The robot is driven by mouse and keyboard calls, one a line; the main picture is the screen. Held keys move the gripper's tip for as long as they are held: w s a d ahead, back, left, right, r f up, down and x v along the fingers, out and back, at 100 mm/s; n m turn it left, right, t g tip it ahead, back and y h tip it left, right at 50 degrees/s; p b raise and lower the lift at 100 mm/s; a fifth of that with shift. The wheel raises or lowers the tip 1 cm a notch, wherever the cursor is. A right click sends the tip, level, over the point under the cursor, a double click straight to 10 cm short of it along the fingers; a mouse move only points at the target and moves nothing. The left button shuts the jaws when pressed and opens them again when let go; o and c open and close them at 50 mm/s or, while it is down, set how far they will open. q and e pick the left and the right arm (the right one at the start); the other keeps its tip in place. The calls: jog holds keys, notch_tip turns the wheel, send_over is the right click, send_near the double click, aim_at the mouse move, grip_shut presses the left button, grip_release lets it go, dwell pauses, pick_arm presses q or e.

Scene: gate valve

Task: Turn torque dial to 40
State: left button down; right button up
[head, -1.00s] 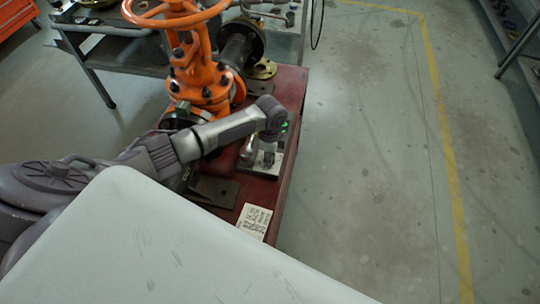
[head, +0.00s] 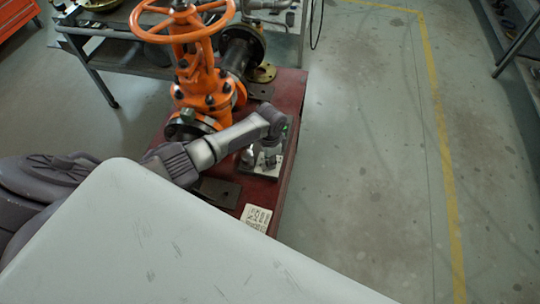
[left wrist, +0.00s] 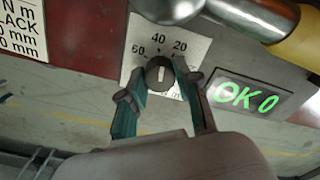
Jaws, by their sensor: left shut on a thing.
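The torque dial (left wrist: 159,74) is a small dark knob with a white line, on a white scale plate marked 60, 40 and 20. The line stands nearly upright in the left wrist view, roughly towards the 40 mark; its exact reading is hard to tell. My left gripper (left wrist: 168,86) is shut on the dial, with one teal-edged finger on each side. In the head view, my left gripper (head: 268,155) is over the right part of the red base, partly hidden by its own wrist. My right gripper is in neither view.
A display (left wrist: 249,97) beside the dial reads "OK 0" in green. A metal cylinder with a yellow part (left wrist: 300,40) crosses above it. An orange gate valve (head: 200,85) stands on the red base (head: 288,95) behind my arm. Open floor (head: 360,150) lies to the right.

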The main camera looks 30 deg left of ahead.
pick_arm(q)
jog(key=shift+n+p, duration=0.5)
jog(key=shift+n, duration=0.5)
jog(key=c, duration=0.8)
grip_release()
notch_tip(320, 180, up, 12)
